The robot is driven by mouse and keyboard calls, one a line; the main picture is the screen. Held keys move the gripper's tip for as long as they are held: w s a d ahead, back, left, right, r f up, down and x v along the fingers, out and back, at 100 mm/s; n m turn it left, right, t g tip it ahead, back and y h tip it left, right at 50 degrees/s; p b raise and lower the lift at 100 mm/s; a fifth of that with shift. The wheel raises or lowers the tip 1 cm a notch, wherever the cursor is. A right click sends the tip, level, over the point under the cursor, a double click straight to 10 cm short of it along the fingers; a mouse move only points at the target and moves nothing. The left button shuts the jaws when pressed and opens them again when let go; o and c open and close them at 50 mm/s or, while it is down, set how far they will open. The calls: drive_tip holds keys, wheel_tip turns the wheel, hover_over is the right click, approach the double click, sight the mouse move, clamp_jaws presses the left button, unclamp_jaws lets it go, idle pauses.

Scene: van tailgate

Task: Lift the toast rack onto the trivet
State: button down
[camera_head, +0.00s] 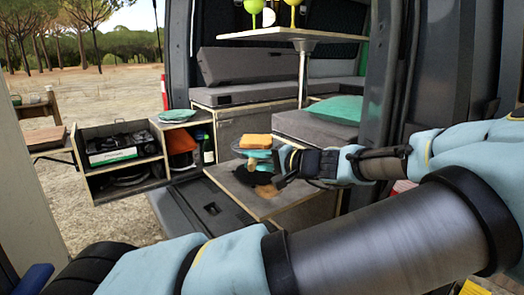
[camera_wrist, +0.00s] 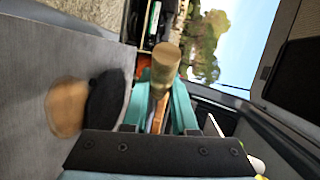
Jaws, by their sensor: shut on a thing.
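A tan round piece (camera_wrist: 68,108) lies beside the dark one. A tan cylinder (camera_wrist: 165,62) stands beyond the gripper. An orange block (camera_head: 257,141) sits behind the rack. The tabletop (camera_head: 283,203) is bare near its front edge. A drawer unit with a stove (camera_head: 115,145) is left.

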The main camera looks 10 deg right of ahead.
drive_tip(key=shift+w+d, duration=0.2)
drive_tip(key=shift+w, duration=0.15)
drive_tip(key=shift+f+b, duration=2.9)
drive_tip(key=shift+f, duration=0.85)
drive_tip(key=c, duration=0.6)
unclamp_jaws()
drive_tip(key=shift+b+v, duration=0.8)
drive_tip(key=shift+v, duration=2.95)
drive_tip(key=shift+s, duration=0.2)
